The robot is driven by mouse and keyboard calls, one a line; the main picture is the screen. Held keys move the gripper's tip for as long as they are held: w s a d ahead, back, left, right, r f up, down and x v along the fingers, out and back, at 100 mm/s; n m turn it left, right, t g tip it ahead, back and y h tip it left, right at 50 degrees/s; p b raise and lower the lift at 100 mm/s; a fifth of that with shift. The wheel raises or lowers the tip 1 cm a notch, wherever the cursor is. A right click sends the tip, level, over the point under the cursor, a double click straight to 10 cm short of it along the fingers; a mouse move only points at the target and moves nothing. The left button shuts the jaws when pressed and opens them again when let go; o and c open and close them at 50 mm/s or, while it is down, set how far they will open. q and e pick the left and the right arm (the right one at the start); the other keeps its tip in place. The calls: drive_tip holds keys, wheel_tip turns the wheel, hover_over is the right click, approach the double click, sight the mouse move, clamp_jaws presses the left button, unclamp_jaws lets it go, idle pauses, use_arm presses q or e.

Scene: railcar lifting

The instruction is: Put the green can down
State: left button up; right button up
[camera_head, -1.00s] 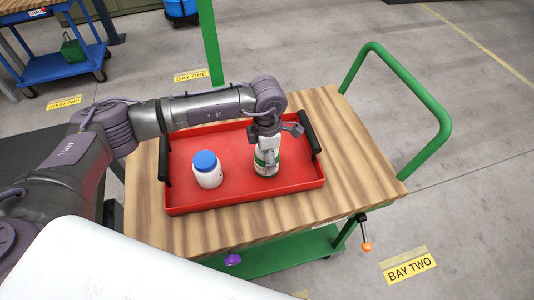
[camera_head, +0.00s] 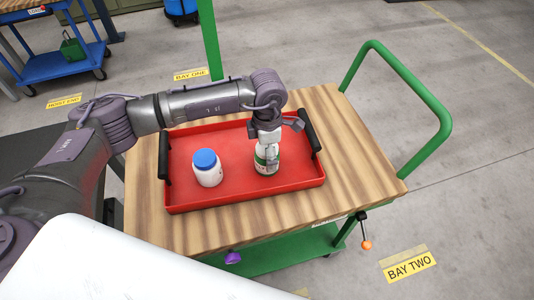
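A white can with a green band (camera_head: 265,166) stands upright on, or just above, the right part of the red tray (camera_head: 220,196). My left gripper (camera_head: 268,158) points down over the can, with its fingers at the can's upper part. The fingers overlap the can, and I cannot tell whether they grip it or are parted around it. The gripper hides the can's top. My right gripper is not in view.
A white jar with a blue lid (camera_head: 207,168) stands in the tray's left part. The tray has raised walls and black handles (camera_head: 310,130) and sits on a wooden-topped green cart (camera_head: 360,165). The tray floor between jar and can is clear.

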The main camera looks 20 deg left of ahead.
use_arm(q)
wheel_tip(320, 180, up, 11)
drive_tip(key=shift+f+b, duration=0.1)
drive_tip(key=shift+b, duration=0.7)
drive_tip(key=shift+s, duration=0.1)
